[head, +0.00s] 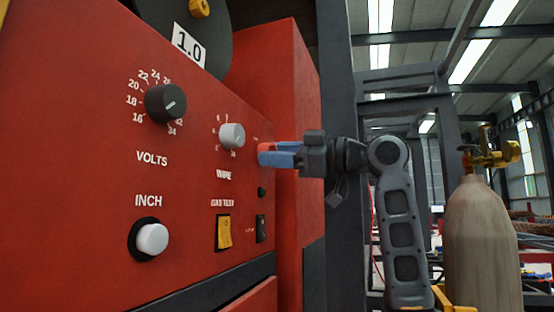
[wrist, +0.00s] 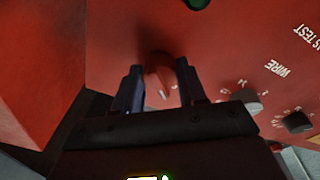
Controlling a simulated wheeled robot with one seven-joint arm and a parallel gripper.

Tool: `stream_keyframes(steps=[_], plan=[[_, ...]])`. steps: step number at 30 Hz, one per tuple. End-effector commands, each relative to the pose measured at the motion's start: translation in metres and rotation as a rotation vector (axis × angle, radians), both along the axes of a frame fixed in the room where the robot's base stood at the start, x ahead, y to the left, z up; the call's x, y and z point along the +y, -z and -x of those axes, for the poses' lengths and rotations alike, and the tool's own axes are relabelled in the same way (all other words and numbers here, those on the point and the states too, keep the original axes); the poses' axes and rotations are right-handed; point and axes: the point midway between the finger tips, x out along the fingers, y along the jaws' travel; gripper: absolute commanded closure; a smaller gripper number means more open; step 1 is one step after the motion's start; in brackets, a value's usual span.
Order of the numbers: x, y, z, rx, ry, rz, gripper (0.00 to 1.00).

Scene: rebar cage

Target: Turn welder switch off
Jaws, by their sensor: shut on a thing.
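The welder's red front panel (head: 100,120) fills the left of the head view. The welder switch is a red rotary knob with a white pointer mark; it shows in the wrist view (wrist: 160,78) between two dark blue fingers. My gripper (head: 268,152) reaches the panel from the right and is shut on this knob. In the wrist view my gripper (wrist: 160,67) has one finger on each side of it. In the head view the fingers mostly hide the knob, and its position labels cannot be read.
Near my gripper are the grey wire knob (head: 232,136), the black volts knob (head: 166,103), the yellow gas test switch (head: 224,232) and the white inch button (head: 152,238). A red side box (head: 290,100) stands out behind. A gas cylinder (head: 482,245) stands at right.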

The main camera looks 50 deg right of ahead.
Motion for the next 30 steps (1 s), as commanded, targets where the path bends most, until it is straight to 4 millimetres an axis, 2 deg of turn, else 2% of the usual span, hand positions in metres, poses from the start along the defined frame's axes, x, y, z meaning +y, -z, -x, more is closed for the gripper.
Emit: stream_keyframes(steps=[15, 16, 24, 30], plan=[[-0.0003, 0.0010, -0.0001, -0.005, 0.000, 0.020, 0.89], [-0.0003, 0.0010, -0.0001, -0.005, 0.000, 0.020, 0.58], [-0.0002, 0.0005, -0.0001, -0.006, 0.000, 0.019, 0.33], [-0.0002, 0.0002, 0.0001, -0.007, 0.000, 0.019, 0.33]])
